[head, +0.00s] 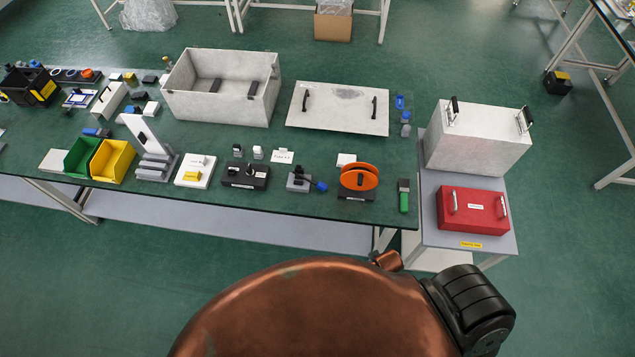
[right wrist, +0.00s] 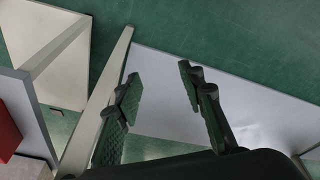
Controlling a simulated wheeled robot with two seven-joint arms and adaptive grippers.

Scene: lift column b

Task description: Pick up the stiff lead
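I cannot pick out the stiff lead for sure in either view. On the green-topped bench (head: 240,146) in the head view, a grey block with a blue-handled piece (head: 308,182) sits near the front edge. An orange reel (head: 359,177) stands on a dark base to its right. My right gripper (right wrist: 160,76) shows in the right wrist view with its fingers apart and nothing between them. Below it are the green floor and a pale panel, and no small object is near the fingers. My left gripper is in neither view.
A large grey open box (head: 190,103) and a flat lid with handles (head: 335,120) fill the back of the bench. Green (head: 79,157) and yellow (head: 112,163) bins stand at left. A side stand at right holds a grey case (head: 478,140) and a red box (head: 473,211).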

